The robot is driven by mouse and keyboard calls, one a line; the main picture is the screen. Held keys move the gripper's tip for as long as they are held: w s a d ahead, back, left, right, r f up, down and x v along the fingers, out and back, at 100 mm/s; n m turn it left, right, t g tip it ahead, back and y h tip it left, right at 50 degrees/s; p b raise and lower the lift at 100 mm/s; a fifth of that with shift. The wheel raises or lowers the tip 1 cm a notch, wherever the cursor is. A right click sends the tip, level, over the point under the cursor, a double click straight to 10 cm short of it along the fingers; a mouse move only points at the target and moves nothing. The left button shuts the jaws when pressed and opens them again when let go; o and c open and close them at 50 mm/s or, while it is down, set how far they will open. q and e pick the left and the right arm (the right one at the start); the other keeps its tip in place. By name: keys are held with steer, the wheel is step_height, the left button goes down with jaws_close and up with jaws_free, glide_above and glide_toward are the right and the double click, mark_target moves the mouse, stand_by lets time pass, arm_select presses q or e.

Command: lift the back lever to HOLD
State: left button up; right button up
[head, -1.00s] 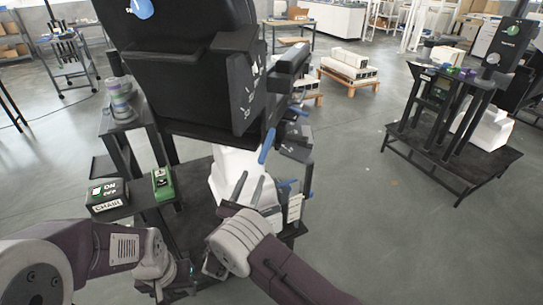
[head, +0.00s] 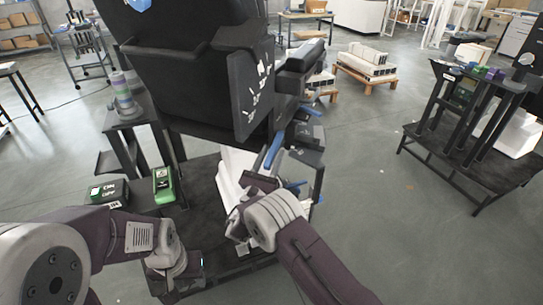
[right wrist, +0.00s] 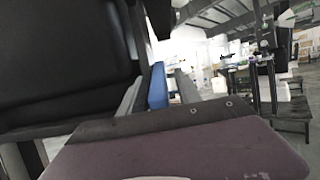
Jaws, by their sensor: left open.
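A large black chair-like seat (head: 195,75) with white marks on its side panel (head: 252,95) stands in front of me. A blue lever (head: 274,151) slants beside its lower right edge; I cannot tell whether it is the back lever or read a HOLD mark. In the right wrist view a blue bar (right wrist: 158,86) shows between the two grey fingers of my right gripper (right wrist: 160,92). The fingers are apart; contact is not clear. In the head view this gripper's fingers are mostly hidden. My left gripper (head: 176,268) is low at the left, its fingertips unclear.
A green device (head: 163,185) and a black ON/OFF box (head: 108,192) sit left of the seat. More blue handles (head: 296,184) are at the seat's right. A black stand (head: 465,150) is farther right, with clear floor (head: 370,210) between.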

steer(key=shift+w+f, duration=0.1)
steer(key=shift+c, duration=0.3)
jaws_close()
stand_by(1.0)
